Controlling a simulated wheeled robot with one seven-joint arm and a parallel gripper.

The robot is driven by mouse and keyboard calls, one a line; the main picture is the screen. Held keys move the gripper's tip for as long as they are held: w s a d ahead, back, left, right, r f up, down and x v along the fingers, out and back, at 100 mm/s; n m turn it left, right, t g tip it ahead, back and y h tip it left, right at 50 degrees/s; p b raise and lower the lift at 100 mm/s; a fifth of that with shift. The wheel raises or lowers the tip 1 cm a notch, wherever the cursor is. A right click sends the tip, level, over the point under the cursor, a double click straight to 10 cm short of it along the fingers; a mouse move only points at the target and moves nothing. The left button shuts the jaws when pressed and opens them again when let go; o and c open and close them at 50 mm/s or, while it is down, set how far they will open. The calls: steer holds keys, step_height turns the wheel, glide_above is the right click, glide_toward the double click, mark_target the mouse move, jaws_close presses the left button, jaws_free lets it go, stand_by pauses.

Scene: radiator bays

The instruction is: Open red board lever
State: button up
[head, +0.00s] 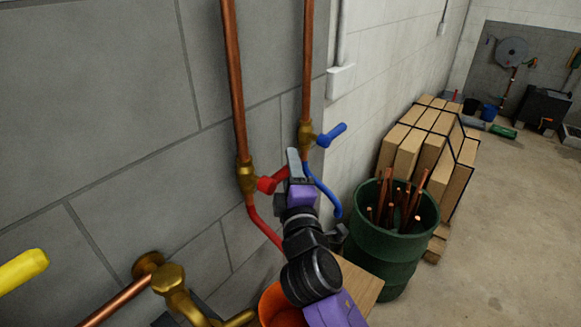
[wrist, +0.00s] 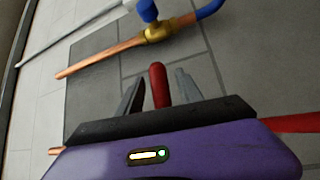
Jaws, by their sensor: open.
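The red lever (head: 268,184) sits on a brass valve (head: 246,176) on a copper pipe against the grey block wall, in the middle of the head view. It points right, and its far end is partly hidden by my gripper (head: 294,166). In the wrist view the red lever (wrist: 157,84) stands between the two fingers of my gripper (wrist: 160,82), which is open. A gap shows on each side of the lever, the wider one on the right. I cannot tell whether a finger touches it.
A blue lever (head: 332,134) on a second brass valve is close behind my gripper. An orange bucket (head: 270,305) is below. A green barrel (head: 384,262) of copper pipes stands right; open floor lies beyond.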

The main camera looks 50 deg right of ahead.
jaws_close()
steer(key=shift+f, duration=0.1)
stand_by(1.2)
